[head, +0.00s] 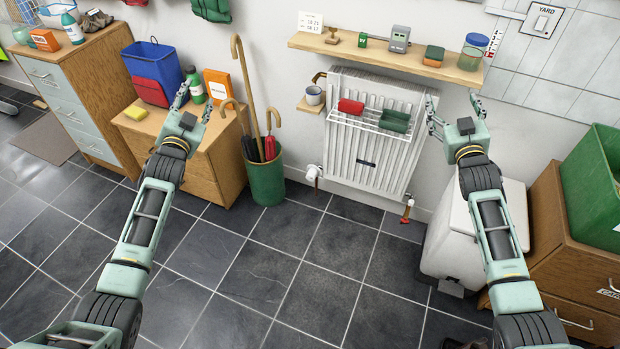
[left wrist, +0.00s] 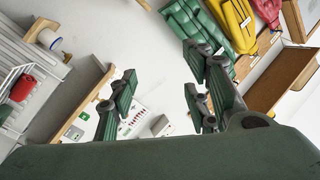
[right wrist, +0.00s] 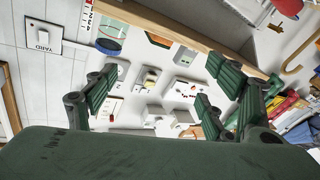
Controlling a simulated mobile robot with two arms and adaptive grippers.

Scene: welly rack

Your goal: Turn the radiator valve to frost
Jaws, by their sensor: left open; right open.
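The white radiator (head: 375,135) hangs on the wall at the centre right of the head view. A white valve head (head: 312,173) sits at its lower left corner, and a smaller red-tipped fitting (head: 407,208) at its lower right. The markings on the valve are too small to read. My left gripper (head: 193,97) is open and empty, raised in front of the low wooden cabinet, up and left of the valve. My right gripper (head: 454,102) is open and empty, to the right of the radiator and well away from the valve. Neither touches anything.
A green umbrella stand (head: 267,180) with canes stands left of the valve. A wire rack (head: 368,124) with red and green items hangs on the radiator. A shelf (head: 385,58) is above. A white bin (head: 465,235) stands right. The tiled floor (head: 300,270) in front is clear.

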